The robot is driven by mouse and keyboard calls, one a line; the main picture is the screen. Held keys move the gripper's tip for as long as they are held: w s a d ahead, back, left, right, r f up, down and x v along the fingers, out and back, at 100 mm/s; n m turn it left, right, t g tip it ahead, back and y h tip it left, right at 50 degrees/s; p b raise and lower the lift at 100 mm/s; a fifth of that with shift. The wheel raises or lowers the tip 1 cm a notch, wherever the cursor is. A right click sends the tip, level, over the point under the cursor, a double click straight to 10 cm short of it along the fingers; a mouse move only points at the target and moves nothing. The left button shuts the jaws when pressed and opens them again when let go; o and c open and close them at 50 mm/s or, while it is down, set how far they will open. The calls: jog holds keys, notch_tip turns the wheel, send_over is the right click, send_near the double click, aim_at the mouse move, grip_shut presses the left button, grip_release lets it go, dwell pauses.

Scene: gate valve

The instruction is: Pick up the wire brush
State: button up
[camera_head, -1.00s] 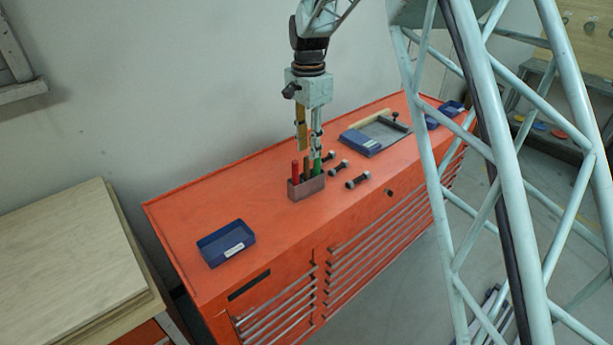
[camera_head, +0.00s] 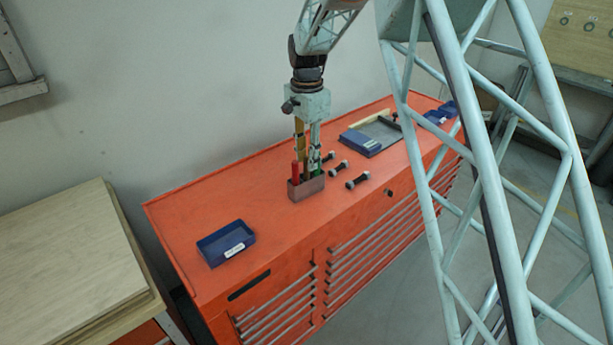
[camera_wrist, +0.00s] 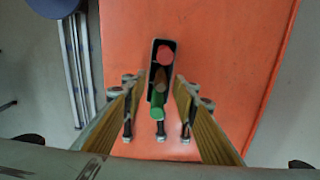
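A small grey-brown holder (camera_head: 306,189) stands on the red tool chest (camera_head: 270,215) with three upright handles in it. In the wrist view they are a red handle (camera_wrist: 165,54), a brown handle (camera_wrist: 160,79) and a green handle (camera_wrist: 156,106), in one row. The brown, wood-like handle is probably the wire brush; its lower end is hidden in the holder (camera_wrist: 152,92). My gripper (camera_head: 307,160) points down at the holder, with its fingers low around the handle tops. In the wrist view my gripper (camera_wrist: 155,88) is open, one finger on each side of the row.
Several dark bolts (camera_head: 357,181) stand or lie just right of the holder. A blue bin (camera_head: 226,243) sits at the front left of the chest. A grey-and-blue tray (camera_head: 371,138) and more blue bins (camera_head: 440,114) are farther right. A wall runs behind the chest.

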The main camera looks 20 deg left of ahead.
aim_at(306, 165)
jog(key=shift+a+f, duration=0.1)
jog(key=shift+f, duration=1.4)
grip_shut()
jog(key=shift+r, duration=0.15)
jog(key=shift+r, duration=4.9)
jog(key=shift+r, duration=0.1)
